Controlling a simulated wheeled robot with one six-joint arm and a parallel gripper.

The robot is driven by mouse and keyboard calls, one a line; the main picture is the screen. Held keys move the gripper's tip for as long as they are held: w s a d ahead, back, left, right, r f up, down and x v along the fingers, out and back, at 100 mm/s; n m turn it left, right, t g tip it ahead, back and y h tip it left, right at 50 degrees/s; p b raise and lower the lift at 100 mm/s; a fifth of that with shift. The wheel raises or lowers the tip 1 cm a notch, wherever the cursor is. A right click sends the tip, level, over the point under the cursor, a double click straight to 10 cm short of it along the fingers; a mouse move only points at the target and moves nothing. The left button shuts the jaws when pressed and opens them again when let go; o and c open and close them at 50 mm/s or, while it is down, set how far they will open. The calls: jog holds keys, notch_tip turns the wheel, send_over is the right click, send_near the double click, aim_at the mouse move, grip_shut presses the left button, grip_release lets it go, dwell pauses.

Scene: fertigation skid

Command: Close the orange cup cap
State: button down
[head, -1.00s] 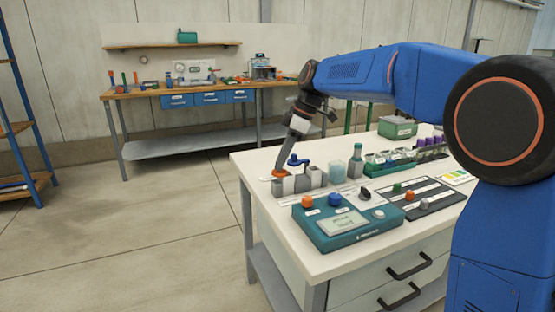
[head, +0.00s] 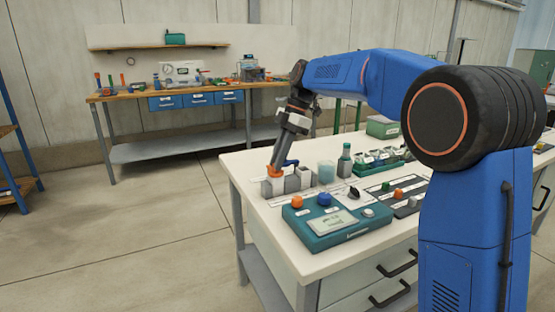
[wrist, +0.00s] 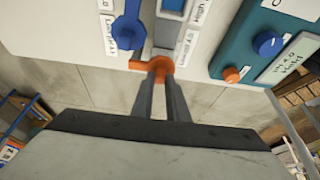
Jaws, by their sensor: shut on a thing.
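The orange cup cap (head: 274,171) is at the left end of a row of small grey blocks on the white bench. A pale grey block (head: 272,187) stands right under it. My gripper (head: 276,164) points down and is shut on the orange cap. In the wrist view, the two fingertips (wrist: 158,78) meet the orange cap (wrist: 157,66), and an orange tab sticks out to its left. Whether the cap is seated on the cup beneath cannot be told.
A teal control box (head: 325,228) with orange and blue knobs stands in front. The bench's left edge is close to the cap.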

jog(key=c, duration=1.7)
grip_release()
jog(key=v, duration=1.7)
jog(key=shift+r, duration=0.2)
jog(key=shift+d, duration=0.1)
